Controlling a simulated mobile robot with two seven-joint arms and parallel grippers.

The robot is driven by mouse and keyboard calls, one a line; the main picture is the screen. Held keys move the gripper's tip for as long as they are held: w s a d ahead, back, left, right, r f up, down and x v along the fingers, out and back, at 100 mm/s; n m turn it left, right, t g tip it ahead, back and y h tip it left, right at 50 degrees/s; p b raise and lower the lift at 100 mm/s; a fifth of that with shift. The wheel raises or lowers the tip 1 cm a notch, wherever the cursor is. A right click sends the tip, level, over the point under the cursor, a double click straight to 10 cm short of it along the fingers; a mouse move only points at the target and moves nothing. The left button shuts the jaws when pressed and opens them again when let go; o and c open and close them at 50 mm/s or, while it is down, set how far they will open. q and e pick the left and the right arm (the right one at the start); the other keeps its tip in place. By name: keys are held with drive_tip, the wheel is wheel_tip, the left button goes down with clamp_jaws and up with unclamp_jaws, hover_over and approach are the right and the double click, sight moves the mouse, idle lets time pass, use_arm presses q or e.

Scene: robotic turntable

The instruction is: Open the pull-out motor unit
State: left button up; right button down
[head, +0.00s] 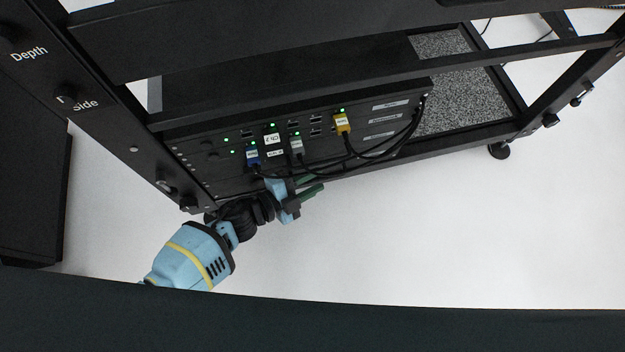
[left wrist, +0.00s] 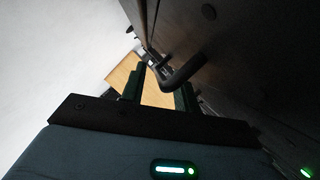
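The black motor unit (head: 205,150) sits low in the dark rack. Its front panel carries green lights, labelled plugs and black cables. My left gripper (head: 310,185) is in front of the panel's lower edge. Its green fingers are apart. In the left wrist view, a curved black bar (left wrist: 184,74), seemingly a handle on the panel, reaches from the dark front towards the gap between the fingers of my left gripper (left wrist: 160,88). It lies close to the right finger; I cannot tell whether they touch. My right gripper is not in view.
Blue (head: 252,157), grey (head: 297,146) and yellow (head: 341,124) plugs have cables hanging along the panel's right side, near my left gripper. A speckled grey shelf (head: 445,95) fills the rack's right side. The pale floor (head: 450,220) in front is clear.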

use_arm(q)
drive_tip(key=shift+w+d, duration=0.1)
drive_tip(key=shift+c, duration=0.4)
clamp_jaws()
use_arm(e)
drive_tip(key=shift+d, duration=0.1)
